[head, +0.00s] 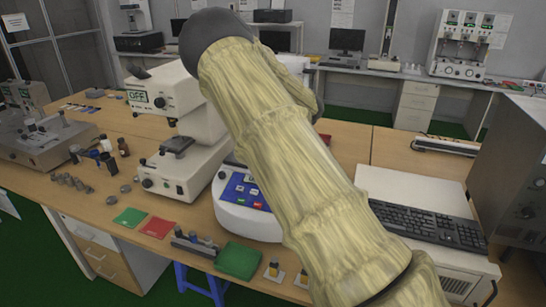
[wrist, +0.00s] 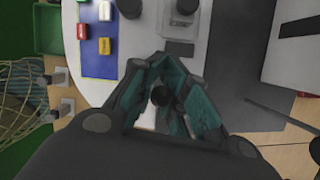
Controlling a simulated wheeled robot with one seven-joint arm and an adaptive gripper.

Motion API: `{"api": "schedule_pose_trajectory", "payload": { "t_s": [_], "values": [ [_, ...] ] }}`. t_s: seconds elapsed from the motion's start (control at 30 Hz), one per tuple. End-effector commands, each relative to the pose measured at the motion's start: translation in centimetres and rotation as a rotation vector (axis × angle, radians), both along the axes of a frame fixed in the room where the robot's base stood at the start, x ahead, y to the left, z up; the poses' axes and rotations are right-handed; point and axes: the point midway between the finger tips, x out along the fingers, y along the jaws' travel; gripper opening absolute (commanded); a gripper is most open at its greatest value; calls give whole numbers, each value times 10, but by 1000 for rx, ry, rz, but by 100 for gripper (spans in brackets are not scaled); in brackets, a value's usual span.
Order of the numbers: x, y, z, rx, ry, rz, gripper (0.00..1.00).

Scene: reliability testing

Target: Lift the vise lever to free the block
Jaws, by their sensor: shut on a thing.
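My gripper (wrist: 162,64) shows in the wrist view over the white round-edged machine. Its teal-padded fingers are drawn in around a dark round knob (wrist: 160,97), which looks like the end of the vise lever; the rest of the lever is hidden. A grey metal piece (wrist: 180,48) lies just beyond the fingertips, and I cannot tell whether it is the block or part of the vise. In the head view my sleeved arm hides the gripper, the vise and the block. Only the left part of the white machine (head: 238,220) shows there.
The machine's blue keypad (wrist: 98,38) is left of the fingers. A black keyboard (head: 430,222) is right of my arm. A microscope-like tester (head: 185,135) stands to the left. A green box (head: 237,260) and small stands (head: 273,268) are near the front edge.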

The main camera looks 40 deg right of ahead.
Motion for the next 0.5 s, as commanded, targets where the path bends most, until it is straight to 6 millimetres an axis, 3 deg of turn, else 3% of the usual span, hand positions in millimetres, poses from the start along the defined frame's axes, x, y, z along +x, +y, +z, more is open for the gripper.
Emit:
{"api": "schedule_pose_trajectory", "payload": {
  "t_s": [0.43,0.47,0.5],
  "values": [
    [-4,-6,1,-9,8,-8,0],
    [-3,-6,1,-9,8,-8,13],
    [-3,-6,1,-9,8,-8,21]
  ]
}}
